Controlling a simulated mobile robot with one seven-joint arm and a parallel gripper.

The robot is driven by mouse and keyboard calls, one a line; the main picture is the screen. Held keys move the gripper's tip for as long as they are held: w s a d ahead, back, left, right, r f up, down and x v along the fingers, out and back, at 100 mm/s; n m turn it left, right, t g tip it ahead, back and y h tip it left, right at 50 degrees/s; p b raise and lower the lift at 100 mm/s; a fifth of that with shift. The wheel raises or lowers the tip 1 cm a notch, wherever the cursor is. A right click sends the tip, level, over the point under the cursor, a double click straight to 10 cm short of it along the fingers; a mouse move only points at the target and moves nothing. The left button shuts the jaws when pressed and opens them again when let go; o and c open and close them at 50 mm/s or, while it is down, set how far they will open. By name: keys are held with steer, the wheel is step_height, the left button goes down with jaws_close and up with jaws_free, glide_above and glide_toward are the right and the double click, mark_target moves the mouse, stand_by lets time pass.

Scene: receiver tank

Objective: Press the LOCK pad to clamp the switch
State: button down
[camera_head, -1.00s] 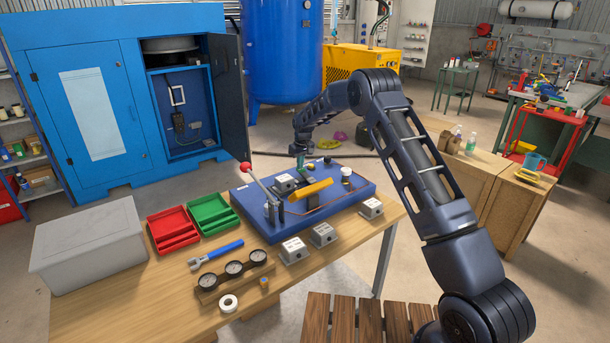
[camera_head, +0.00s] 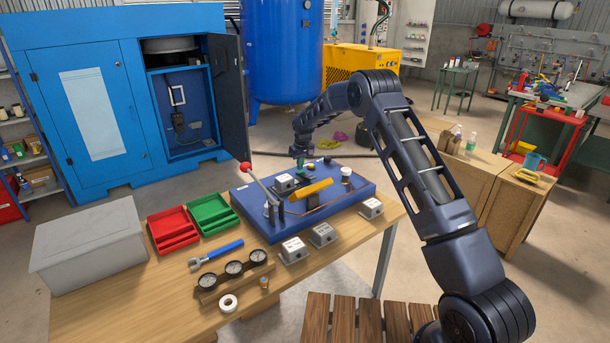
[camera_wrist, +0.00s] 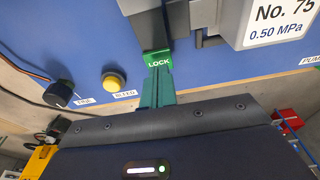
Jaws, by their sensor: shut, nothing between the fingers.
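The green LOCK pad (camera_wrist: 158,60) sits at the edge of the blue board (camera_wrist: 90,30) in the wrist view. My gripper (camera_wrist: 157,82) is shut and empty, its green fingertips right at the pad's near edge. Whether they press on it I cannot tell. The grey switch with the "No. 75, 0.50 MPa" label (camera_wrist: 275,20) is at the upper right, beside the pad. In the head view, my gripper (camera_head: 300,161) points down over the far side of the blue board (camera_head: 345,210), behind a grey switch box (camera_head: 284,184). The pad is hard to make out there.
A black knob (camera_wrist: 60,92) and a yellow button (camera_wrist: 113,81) lie left of the pad. Several grey boxes, gauges (camera_head: 234,269) and trays (camera_head: 173,229) occupy the wooden table.

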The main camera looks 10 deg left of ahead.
mark_target(301, 172)
step_height(301, 172, up, 6)
stand_by(0.6)
steer(key=shift+r, duration=0.15)
